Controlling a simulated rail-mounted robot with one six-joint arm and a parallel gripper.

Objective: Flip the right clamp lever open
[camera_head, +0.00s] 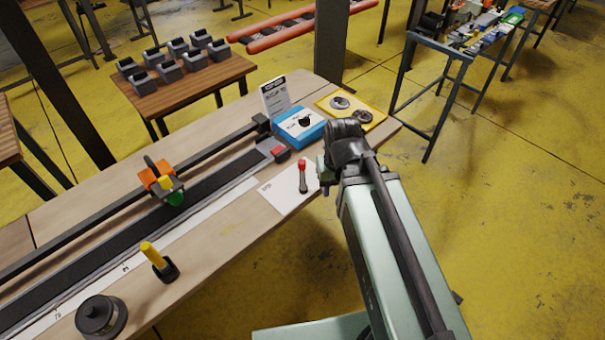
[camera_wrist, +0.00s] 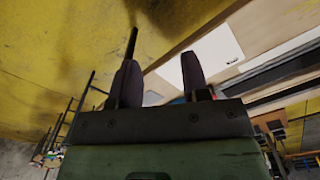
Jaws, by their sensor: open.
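A lever with a red grip (camera_head: 302,168) stands upright on the white sheet at the right part of the bench; it looks like the right clamp lever. A second lever with a yellow handle (camera_head: 151,254) rises tilted from a black base nearer the front left. My gripper (camera_head: 325,176) is just right of the red-gripped lever, mostly hidden by my arm. In the wrist view my gripper (camera_wrist: 160,78) is open, its two dark fingers apart. A little red shows low beside the right finger there; I cannot tell what it is. Nothing is visibly held.
A long dark track (camera_head: 120,230) runs along the bench with an orange carriage (camera_head: 157,182) on it. A red-topped block (camera_head: 274,150), a blue box (camera_head: 300,126) and a yellow tray (camera_head: 372,122) lie behind the lever. A black round knob (camera_head: 100,316) is front left.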

